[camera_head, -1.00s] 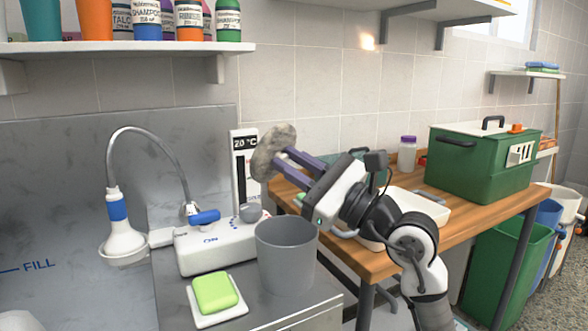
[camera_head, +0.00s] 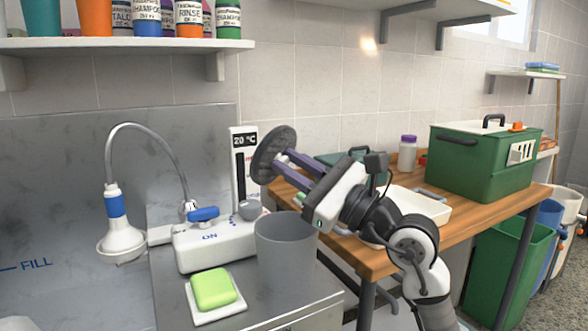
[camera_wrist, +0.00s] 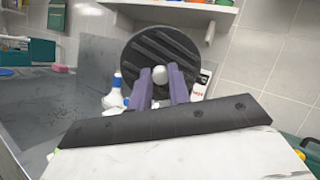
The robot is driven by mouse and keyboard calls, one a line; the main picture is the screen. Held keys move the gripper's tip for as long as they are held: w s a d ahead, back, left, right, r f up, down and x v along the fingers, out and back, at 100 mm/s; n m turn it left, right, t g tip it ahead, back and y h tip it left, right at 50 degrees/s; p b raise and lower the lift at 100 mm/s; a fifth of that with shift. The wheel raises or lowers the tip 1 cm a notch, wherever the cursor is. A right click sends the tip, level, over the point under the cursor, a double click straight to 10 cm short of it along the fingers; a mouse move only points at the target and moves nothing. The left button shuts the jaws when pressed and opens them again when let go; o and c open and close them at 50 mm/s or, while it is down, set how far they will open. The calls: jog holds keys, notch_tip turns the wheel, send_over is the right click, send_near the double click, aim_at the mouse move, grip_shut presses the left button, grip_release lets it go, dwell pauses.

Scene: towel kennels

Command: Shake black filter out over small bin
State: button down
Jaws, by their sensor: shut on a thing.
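The black filter (camera_head: 272,154) is a dark round slotted disc, held up and tilted on edge. My gripper (camera_head: 283,160) is shut on it, with purple fingers at a pale knob on its face. In the wrist view the filter (camera_wrist: 160,60) shows dark slanted slots, with my gripper's fingers (camera_wrist: 160,82) at its lower middle. The small bin (camera_head: 286,252) is a grey open-topped tub on the steel counter. The filter is above the bin's rim and slightly to its left, apart from it. The inside of the bin is mostly hidden.
A white control box (camera_head: 210,244) with a tap and a temperature gauge (camera_head: 243,165) stands close left of the bin. Green soap (camera_head: 213,288) lies in front. A wooden table (camera_head: 460,235) holds a green case (camera_head: 485,160) and white tray (camera_head: 420,208).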

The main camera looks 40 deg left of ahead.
notch_tip(320, 180, up, 2)
jog(key=shift+r+p, duration=0.1)
jog(key=shift+p, duration=0.2)
jog(key=shift+f, duration=0.2)
notch_tip(320, 180, down, 3)
jog(key=b, duration=0.3)
notch_tip(320, 180, up, 3)
jog(key=shift+r+p, duration=0.15)
jog(key=shift+p, duration=1)
